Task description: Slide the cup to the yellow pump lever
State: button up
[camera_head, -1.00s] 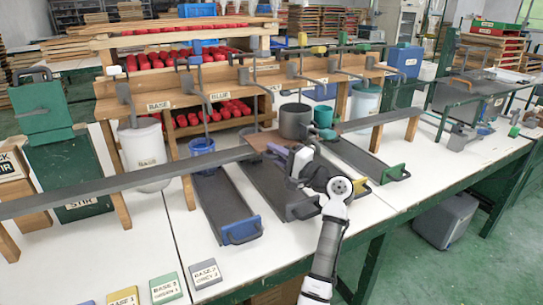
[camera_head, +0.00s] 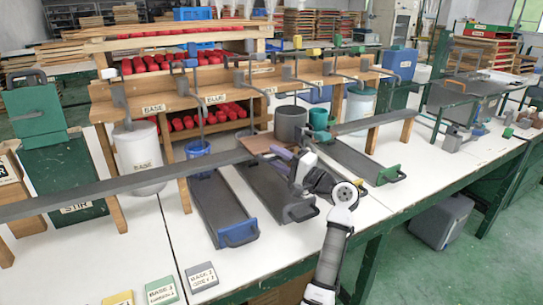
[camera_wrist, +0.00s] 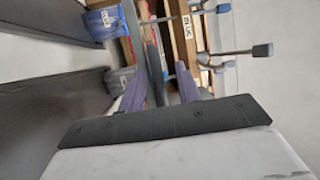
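My gripper (camera_head: 284,156) is over the brown board (camera_head: 258,142) in the middle of the long grey rail. Its two purple-grey fingers stand apart in the wrist view (camera_wrist: 160,88), with a grey bar visible beyond them; nothing is clearly held. A grey cup-like pot (camera_head: 290,124) stands just behind the board, with a smaller teal pot (camera_head: 319,118) to its right. I cannot tell which container is the task's cup. The yellow-knobbed pump lever (camera_head: 297,42) rises behind the grey pot. The gripper and arm hide part of the rail.
Dark trays with blue (camera_head: 238,233) and green (camera_head: 391,175) ends lie in front. Labelled cards (camera_head: 201,276) lie at the front edge.

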jog(key=b+v, duration=0.1)
jog(key=v, duration=1)
jog(key=shift+d, duration=0.15)
